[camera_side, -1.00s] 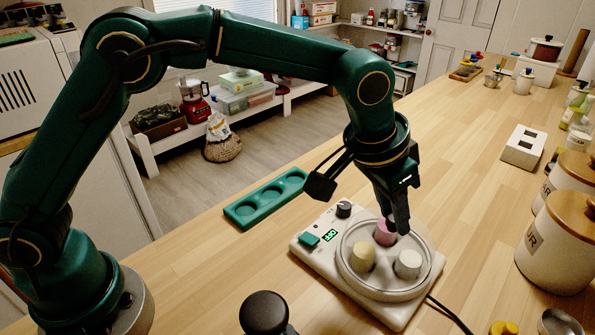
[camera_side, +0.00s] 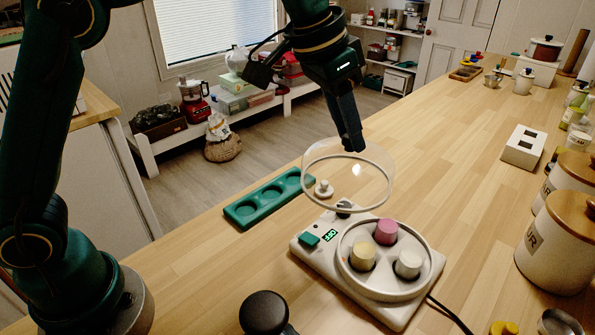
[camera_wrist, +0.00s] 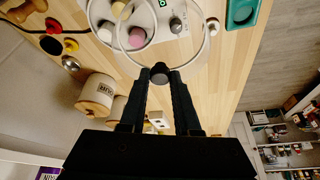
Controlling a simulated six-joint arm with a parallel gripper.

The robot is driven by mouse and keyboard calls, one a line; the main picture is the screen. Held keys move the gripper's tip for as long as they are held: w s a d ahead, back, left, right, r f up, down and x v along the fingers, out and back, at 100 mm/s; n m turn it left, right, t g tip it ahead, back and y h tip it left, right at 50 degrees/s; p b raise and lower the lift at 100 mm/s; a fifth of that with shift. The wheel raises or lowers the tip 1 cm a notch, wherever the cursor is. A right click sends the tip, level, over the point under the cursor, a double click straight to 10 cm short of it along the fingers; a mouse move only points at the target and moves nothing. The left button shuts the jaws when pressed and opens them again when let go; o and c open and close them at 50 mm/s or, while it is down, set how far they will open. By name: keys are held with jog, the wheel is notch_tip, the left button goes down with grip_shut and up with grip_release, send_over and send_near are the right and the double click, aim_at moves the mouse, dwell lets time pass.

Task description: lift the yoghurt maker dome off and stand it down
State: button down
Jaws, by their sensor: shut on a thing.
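The clear yoghurt maker dome (camera_side: 335,205) hangs in the air above and left of the yoghurt maker base (camera_side: 408,315), clear of it. My gripper (camera_side: 353,148) is shut on the dome's knob at its top. The dark knob (camera_wrist: 160,72) shows between my fingertips in the wrist view, with the dome's round rim (camera_wrist: 208,40) beyond. The base has an open ring holding a pink jar (camera_side: 387,231), a yellow jar (camera_side: 363,256) and a white jar (camera_side: 408,264). A dark dial, a green button and a lit display are on its left side.
A green tray (camera_side: 262,203) with round hollows lies left of the base. A small pale knobbed item (camera_side: 323,188) is near its right end. A black round knob (camera_side: 263,313) stands in front. Canisters (camera_side: 562,240) line the right.

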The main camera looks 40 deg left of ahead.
aim_at(334, 144)
jog(key=shift+a+r, duration=0.85)
jog(key=shift+a, duration=0.25)
jog(key=shift+a+r, duration=0.1)
jog(key=shift+r, duration=1.3)
